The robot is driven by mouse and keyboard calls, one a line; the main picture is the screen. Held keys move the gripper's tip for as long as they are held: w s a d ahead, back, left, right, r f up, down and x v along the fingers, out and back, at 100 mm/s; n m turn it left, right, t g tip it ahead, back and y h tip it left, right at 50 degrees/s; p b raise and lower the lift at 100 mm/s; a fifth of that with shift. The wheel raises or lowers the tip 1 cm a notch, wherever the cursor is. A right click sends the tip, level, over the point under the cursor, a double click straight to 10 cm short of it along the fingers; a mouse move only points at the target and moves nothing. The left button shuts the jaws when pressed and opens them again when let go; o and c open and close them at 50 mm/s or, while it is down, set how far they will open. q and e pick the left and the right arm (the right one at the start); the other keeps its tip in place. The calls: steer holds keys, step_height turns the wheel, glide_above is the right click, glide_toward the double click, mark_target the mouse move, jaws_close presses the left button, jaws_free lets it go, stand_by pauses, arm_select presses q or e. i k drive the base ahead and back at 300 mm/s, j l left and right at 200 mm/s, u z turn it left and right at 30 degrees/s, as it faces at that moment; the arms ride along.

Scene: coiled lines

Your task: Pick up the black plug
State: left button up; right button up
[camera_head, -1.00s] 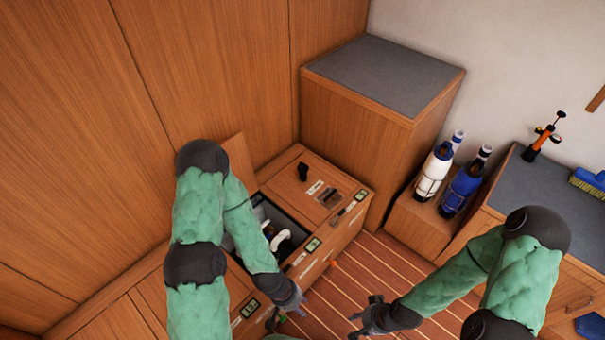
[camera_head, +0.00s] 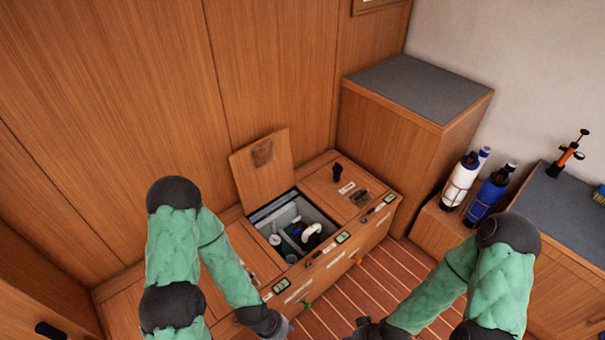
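A small black object (camera_head: 337,172), which looks like the black plug, stands on the wooden bench top to the right of an open hatch. My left gripper (camera_head: 284,331) is low in the picture, in front of the bench and well apart from that object. My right gripper (camera_head: 362,329) is low in the middle, over the striped floor, also far from it. Both grippers are small and partly cut off by the lower edge, so their fingers are hard to read. I see nothing held in either.
The bench has an open compartment (camera_head: 259,213) holding a white curved pipe (camera_head: 311,231) and other parts; its lid (camera_head: 262,170) stands raised behind. A tall grey-topped cabinet (camera_head: 420,88) is to the right. White (camera_head: 460,181) and blue (camera_head: 487,197) bottles stand beyond it. Striped floor is open in front.

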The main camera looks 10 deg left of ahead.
mark_target(338, 169)
steer(key=i+l+u, duration=0.15)
steer(key=u, duration=0.25)
steer(key=i+l+u, duration=0.1)
steer(key=l+u, duration=0.6)
steer(key=u, duration=0.15)
steer(key=i+l, duration=0.1)
steer(key=l, duration=0.4)
steer(key=i+l, duration=0.1)
steer(key=l, duration=0.4)
steer(key=i+l, duration=0.1)
steer(key=l, duration=0.45)
steer(key=i+l, duration=0.15)
steer(key=l, duration=0.35)
steer(key=i+l, duration=0.1)
steer(key=l, duration=0.4)
steer(key=i+l, duration=0.1)
steer(key=i, duration=0.15)
